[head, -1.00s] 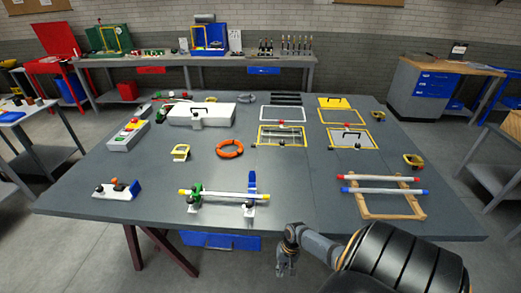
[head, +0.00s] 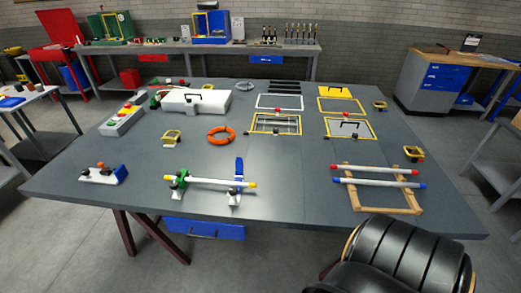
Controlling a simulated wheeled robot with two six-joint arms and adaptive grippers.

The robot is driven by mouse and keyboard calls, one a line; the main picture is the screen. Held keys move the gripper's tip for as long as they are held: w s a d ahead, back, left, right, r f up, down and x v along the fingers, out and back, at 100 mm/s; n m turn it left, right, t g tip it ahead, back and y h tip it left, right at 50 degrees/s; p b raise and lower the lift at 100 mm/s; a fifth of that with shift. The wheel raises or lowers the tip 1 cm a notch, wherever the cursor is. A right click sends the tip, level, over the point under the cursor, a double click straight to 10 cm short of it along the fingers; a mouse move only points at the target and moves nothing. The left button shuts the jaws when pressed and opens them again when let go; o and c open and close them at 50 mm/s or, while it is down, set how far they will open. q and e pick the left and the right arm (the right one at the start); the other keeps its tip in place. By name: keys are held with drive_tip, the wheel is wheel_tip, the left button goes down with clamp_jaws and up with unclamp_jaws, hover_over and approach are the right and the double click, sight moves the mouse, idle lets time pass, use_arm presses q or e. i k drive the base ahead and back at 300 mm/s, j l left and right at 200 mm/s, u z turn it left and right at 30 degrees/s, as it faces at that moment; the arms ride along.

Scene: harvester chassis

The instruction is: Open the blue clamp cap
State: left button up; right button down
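The blue clamp cap (head: 239,168) stands upright at the right-hand clamp, swung up above its white base (head: 235,197). A white bar with yellow ends (head: 210,181) lies across this clamp and the green clamp (head: 177,183) at its left. The green cap appears to be over the bar, but it is too small to be certain. Neither of my grippers is in view. Only a black link of my arm shows at the bottom right, off the table's front edge.
The grey table (head: 270,212) has clear room around the clamps. A small white block with dark knobs (head: 104,175) sits left. An orange ring (head: 221,135) lies behind. A wooden frame with two bars (head: 380,188) lies right. A blue drawer (head: 205,229) hangs below the front edge.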

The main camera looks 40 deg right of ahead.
sight(239, 171)
drive_tip(key=k+l, duration=0.15)
drive_tip(key=l, duration=0.15)
drive_tip(key=k+l, duration=0.1)
drive_tip(key=l, duration=0.25)
drive_tip(key=k+l, duration=0.15)
drive_tip(key=l, duration=0.15)
drive_tip(key=k+l, duration=0.1)
drive_tip(key=l, duration=0.2)
drive_tip(key=u, duration=0.05)
